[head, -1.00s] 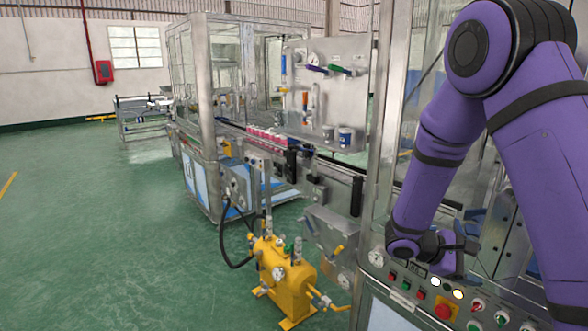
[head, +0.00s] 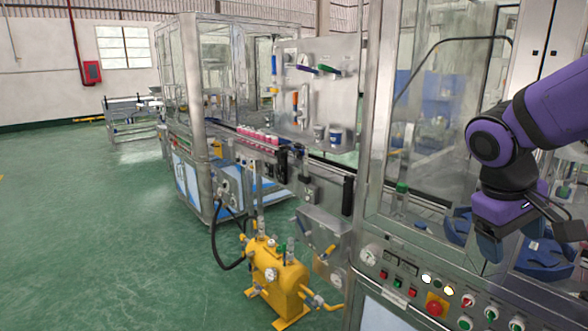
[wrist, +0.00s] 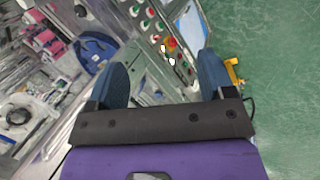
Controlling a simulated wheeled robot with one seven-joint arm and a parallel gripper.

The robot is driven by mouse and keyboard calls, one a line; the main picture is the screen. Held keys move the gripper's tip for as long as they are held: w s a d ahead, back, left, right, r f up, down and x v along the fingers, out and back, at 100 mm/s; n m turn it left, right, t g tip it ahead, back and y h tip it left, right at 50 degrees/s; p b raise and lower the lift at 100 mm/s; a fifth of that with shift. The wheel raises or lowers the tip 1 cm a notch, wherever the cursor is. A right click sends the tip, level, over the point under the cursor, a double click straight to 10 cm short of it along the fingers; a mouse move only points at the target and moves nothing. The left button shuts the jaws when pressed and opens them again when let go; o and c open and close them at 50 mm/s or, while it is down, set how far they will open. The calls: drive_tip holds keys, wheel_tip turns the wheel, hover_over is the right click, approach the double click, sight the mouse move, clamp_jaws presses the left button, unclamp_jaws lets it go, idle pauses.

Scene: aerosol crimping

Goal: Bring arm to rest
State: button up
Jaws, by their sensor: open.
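My arm is purple with black joints and reaches in from the right in the head view. My gripper hangs near the right edge there, in front of the machine and above its control panel (head: 440,290). In the wrist view my gripper (wrist: 162,80) shows two blue fingers standing wide apart with nothing between them. Behind the fingers the wrist view shows the panel's buttons and a strip of green floor.
A glass-walled machine frame (head: 372,150) stands close to my arm. A blue curved part (head: 540,258) sits inside it. A conveyor with pink-topped cans (head: 258,135) runs to the back left. A yellow tank (head: 275,278) stands on the floor. Open green floor (head: 90,230) lies left.

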drive_tip(key=s+a+r+m+t+y, duration=0.2)
drive_tip(key=s+a+r+t+y, duration=0.2)
drive_tip(key=s, duration=0.4)
wheel_tip(320, 180, up, 3)
drive_tip(key=shift+s+a+f+t, duration=0.15)
drive_tip(key=shift+a+f+t, duration=0.05)
drive_tip(key=shift+a+t, duration=0.5)
drive_tip(key=shift+d, duration=0.15)
idle(2.1)
